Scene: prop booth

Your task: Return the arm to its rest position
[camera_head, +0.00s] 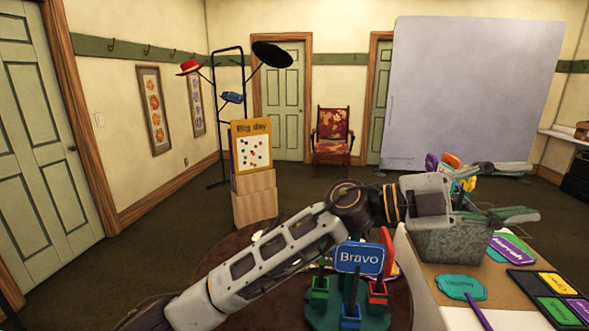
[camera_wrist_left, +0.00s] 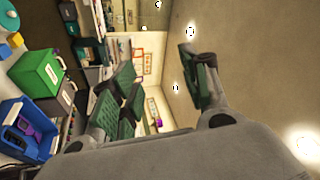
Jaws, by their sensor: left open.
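My left arm (camera_head: 265,265) reaches in from the lower left of the head view and stretches across the round brown table (camera_head: 225,277) to the right. Its left gripper (camera_head: 518,191) is open, fingers spread and pointing right, above a grey metal bin (camera_head: 440,245). Nothing shows between the fingers. In the left wrist view the green-padded fingers (camera_wrist_left: 165,92) stand wide apart with nothing held. My right arm and gripper are not in view.
A blue "Bravo" sign (camera_head: 359,258) stands in a holder with coloured cups (camera_head: 320,290) just below my forearm. Colourful props (camera_head: 450,163) stick up by the bin. Paddle signs (camera_head: 460,287) and a black tray (camera_head: 550,292) lie on the right-hand table. Open floor lies beyond.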

